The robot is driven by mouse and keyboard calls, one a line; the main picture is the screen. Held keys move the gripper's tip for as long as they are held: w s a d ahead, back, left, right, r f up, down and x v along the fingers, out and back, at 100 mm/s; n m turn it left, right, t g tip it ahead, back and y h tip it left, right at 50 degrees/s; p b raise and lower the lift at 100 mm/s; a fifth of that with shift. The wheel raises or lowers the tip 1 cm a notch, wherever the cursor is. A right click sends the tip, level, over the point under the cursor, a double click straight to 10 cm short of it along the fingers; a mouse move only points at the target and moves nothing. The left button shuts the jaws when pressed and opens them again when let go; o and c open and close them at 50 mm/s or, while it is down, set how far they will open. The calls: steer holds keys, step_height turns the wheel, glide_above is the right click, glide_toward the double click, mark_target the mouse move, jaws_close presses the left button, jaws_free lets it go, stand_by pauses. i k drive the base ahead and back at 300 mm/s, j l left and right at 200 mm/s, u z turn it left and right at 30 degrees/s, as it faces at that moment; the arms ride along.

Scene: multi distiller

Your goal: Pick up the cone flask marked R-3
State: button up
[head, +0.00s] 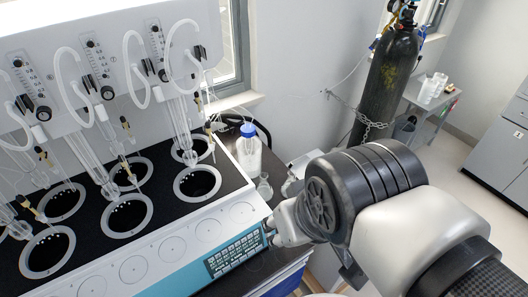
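A small clear cone flask (264,188) stands on the dark table just right of the distiller, in front of a bottle with a blue cap. Any marking on it is too small to read, so I cannot tell whether it is R-3. My arm reaches in from the lower right and covers much of the table. The end of my arm, with my gripper (277,226), is beside the distiller's control panel, nearer to the camera than the flask. The fingers are mostly hidden or too small to make out.
The multi distiller (135,272) with its round wells and glass tubes fills the left. The blue-capped bottle (249,150) stands behind the flask. A chained dark gas cylinder (387,85) stands behind my arm. Open floor lies at the right, before grey cabinets (505,130).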

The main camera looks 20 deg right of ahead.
mark_target(264, 189)
steer(key=z, duration=0.25)
steer(key=l+u, duration=0.35)
steer(key=i+l+u, duration=0.1)
steer(key=l+u, duration=0.6)
